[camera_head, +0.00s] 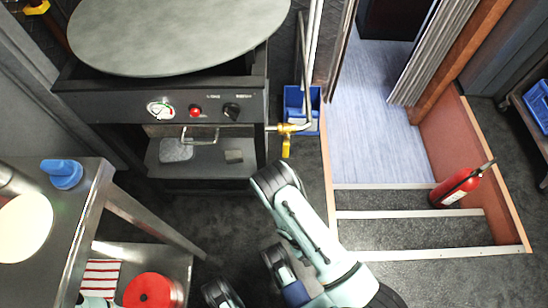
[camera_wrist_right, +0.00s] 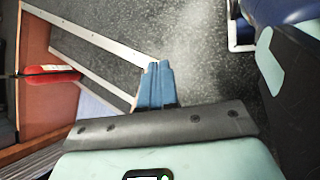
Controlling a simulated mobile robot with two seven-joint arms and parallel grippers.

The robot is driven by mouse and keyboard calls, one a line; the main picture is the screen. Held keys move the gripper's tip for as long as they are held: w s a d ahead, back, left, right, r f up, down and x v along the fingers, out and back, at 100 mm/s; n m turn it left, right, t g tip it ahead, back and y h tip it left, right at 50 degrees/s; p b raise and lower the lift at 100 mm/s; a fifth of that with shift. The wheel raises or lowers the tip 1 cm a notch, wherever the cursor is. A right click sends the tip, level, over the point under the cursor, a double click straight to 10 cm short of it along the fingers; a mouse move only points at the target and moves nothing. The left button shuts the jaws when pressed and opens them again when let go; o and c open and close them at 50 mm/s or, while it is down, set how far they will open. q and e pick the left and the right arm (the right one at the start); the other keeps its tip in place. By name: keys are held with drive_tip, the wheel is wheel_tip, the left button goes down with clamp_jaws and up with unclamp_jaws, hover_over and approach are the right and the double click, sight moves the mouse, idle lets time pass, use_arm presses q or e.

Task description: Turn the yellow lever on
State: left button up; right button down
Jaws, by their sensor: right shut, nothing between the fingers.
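The yellow lever (camera_head: 286,147) hangs straight down from a brass valve (camera_head: 287,128) on the pipe at the right side of the tandoor unit, in the head view. My right gripper (camera_wrist_right: 157,83) shows in the right wrist view with its blue fingers together and nothing between them. It is over the dark floor by the step edging, and the lever does not show in that view. In the head view my right arm reaches up from the bottom, its top end below the lever and apart from it; its fingers cannot be made out there. My left gripper is not in view.
The unit's front panel (camera_head: 255,106) has knobs and a red button. A blue bin (camera_head: 294,100) stands behind the valve. A fire extinguisher (camera_head: 462,185) stands on the steps at right. A steel table (camera_head: 88,215) is at left. Dark floor is free below the unit.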

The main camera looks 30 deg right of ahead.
sight(286, 147)
drive_tip(key=w+r+n+t+h, duration=0.25)
drive_tip(key=w+r+h, duration=0.3)
drive_tip(key=w, duration=0.55)
drive_tip(key=w+r+n+t+h, duration=0.1)
drive_tip(key=w+r+t+h, duration=0.2)
drive_tip(key=w+r+h, duration=0.5)
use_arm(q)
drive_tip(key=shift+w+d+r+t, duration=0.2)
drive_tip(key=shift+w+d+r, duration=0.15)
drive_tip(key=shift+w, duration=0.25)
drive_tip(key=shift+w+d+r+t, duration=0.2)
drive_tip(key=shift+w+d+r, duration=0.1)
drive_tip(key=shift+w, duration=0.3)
use_arm(e)
drive_tip(key=w+a+r+t, duration=0.5)
drive_tip(key=w+a+r, duration=0.3)
drive_tip(key=w+r, duration=0.1)
drive_tip(key=shift+w+a+h, duration=0.2)
drive_tip(key=shift+w+h, duration=0.15)
drive_tip(key=shift+w, duration=0.4)
drive_tip(key=shift+t, duration=0.25)
